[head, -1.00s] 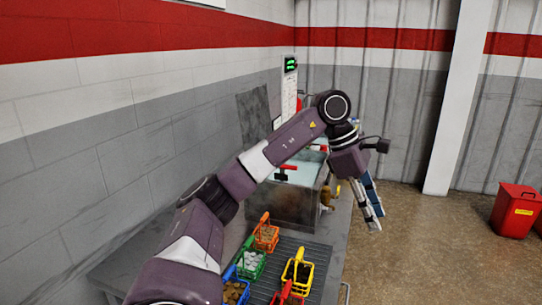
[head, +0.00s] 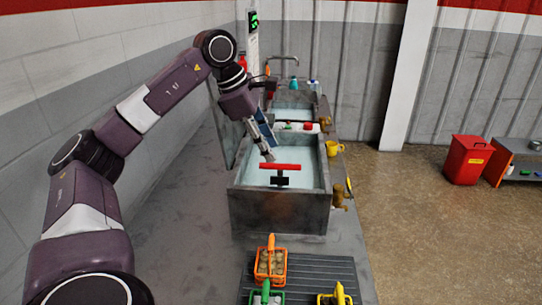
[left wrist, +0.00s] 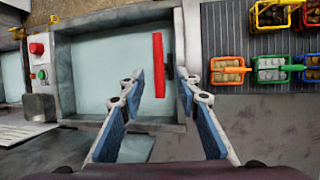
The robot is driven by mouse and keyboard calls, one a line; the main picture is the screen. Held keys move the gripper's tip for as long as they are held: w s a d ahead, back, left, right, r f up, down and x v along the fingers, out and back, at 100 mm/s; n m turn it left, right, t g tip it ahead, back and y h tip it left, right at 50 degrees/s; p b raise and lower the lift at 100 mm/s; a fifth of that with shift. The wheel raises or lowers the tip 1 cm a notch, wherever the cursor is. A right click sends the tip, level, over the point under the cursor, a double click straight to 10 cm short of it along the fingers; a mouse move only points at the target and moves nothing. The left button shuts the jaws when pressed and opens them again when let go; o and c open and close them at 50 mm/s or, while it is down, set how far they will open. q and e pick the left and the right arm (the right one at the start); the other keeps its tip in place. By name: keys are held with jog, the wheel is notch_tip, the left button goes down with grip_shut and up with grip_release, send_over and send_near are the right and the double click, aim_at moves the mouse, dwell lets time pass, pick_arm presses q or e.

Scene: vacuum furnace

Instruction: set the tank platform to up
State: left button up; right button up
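The tank (head: 280,208) is a grey stone-like basin of pale water on the bench. The tank platform's red handle bar (head: 280,167) sits on a black stem (head: 280,181) inside it; the rest of the platform cannot be made out. My left gripper (head: 268,156) points down over the tank, close to the handle's left end. In the left wrist view, my left gripper (left wrist: 160,75) is open, its fingertips spread on either side of the red handle (left wrist: 158,66) in the picture. Contact is not visible. My right gripper is not in view.
A ribbed mat (head: 315,266) with orange, green and yellow baskets lies in front of the tank. A second basin (head: 293,112) stands behind. A wall runs along the left.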

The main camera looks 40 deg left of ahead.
aim_at(278, 164)
pick_arm(q)
jog(key=x, duration=0.3)
jog(key=shift+d, duration=0.1)
jog(key=shift+w+a+f+p, duration=0.1)
jog(key=shift+w+f+p, duration=0.1)
jog(key=shift+f, duration=0.35)
jog(key=shift+w+a+f+p, duration=0.1)
jog(key=shift+w+f, duration=0.1)
jog(key=shift+f, duration=0.35)
jog(key=shift+d, duration=0.15)
grip_shut()
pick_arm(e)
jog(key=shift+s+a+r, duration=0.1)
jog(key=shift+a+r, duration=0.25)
